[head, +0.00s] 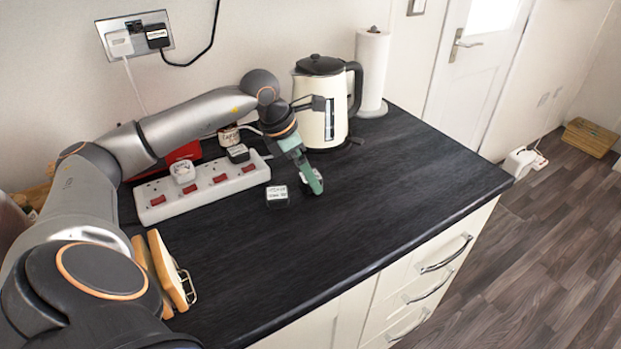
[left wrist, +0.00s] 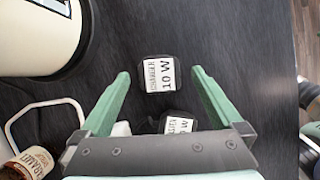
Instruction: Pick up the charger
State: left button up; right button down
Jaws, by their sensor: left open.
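A small black charger with a white label (head: 304,177) lies on the dark worktop, partly hidden behind my left gripper (head: 312,178). In the left wrist view this charger (left wrist: 159,74) reads "10 W" and appears between the two fingertips, with a gap on each side. My left gripper (left wrist: 160,76) is open, pointing down, with nothing held. A second similar black block (head: 277,194) stands just to the left in the head view. It also shows in the left wrist view (left wrist: 178,124), nearer the gripper's base and partly hidden.
A white power strip (head: 210,190) carries a white plug (head: 183,172) and a black plug (head: 238,153). A cream kettle (head: 322,100) and paper roll (head: 373,70) stand behind the gripper. A small jar (head: 228,137) stands by the strip. The worktop's right side is clear.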

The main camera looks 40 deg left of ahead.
pick_arm(q)
jog(key=shift+x, duration=1.35)
jog(key=c, duration=1.4)
